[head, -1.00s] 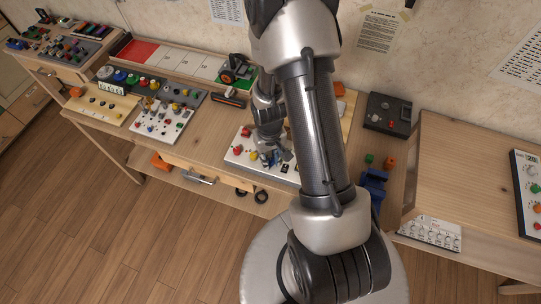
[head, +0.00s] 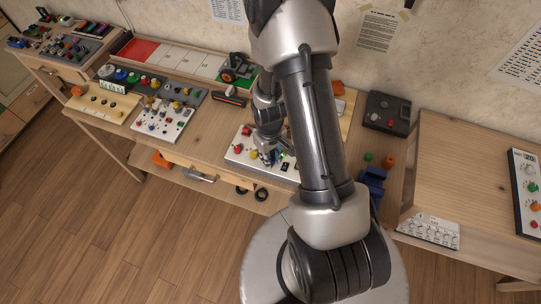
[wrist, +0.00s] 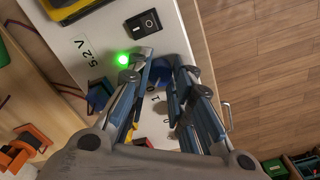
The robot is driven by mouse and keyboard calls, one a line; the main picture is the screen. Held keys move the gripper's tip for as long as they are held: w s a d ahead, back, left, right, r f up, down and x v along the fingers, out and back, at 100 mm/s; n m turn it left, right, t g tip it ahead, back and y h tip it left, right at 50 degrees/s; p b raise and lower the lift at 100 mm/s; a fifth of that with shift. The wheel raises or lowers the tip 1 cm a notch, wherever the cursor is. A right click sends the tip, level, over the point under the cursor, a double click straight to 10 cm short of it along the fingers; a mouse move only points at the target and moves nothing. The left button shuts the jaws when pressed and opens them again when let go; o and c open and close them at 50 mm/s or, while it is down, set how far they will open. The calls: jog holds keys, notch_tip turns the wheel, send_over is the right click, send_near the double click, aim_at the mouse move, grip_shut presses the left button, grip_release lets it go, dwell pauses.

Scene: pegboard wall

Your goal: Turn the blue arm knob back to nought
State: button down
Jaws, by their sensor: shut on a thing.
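The white panel (head: 236,158) lies on the bench in the middle of the head view, partly behind my arm. My gripper (head: 270,158) is down at the panel. In the wrist view my gripper (wrist: 164,66) has its two fingers close together over the panel (wrist: 107,28). Small dial marks show between the fingers.
A lit green lamp (wrist: 124,59), a "5.2 V" label (wrist: 85,53) and a black rocker switch (wrist: 143,22) are near the fingers. Red knobs (head: 246,131) and a yellow one (head: 253,155) stand on the panel. A blue holder (head: 372,182) is at right.

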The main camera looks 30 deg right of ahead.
jog(key=c, duration=1.7)
grip_release()
notch_tip(320, 180, up, 12)
jog(key=shift+a+r, duration=0.1)
jog(key=s+a+r+t, duration=0.1)
jog(key=s+a+r, duration=0.15)
jog(key=r, duration=0.55)
jog(key=s+a+r+t, duration=0.1)
jog(key=a+r, duration=0.2)
jog(key=r, duration=0.5)
jog(key=s+a+r+t, duration=0.1)
jog(key=s+r, duration=0.1)
jog(key=s, duration=0.1)
jog(key=s+a+r, duration=0.2)
jog(key=s+r, duration=0.1)
jog(key=s+a+r+t, duration=0.1)
jog(key=s+a+r, duration=0.1)
jog(key=s+r, duration=0.1)
jog(key=shift+s+m+t, duration=0.3)
jog(key=shift+s, duration=0.3)
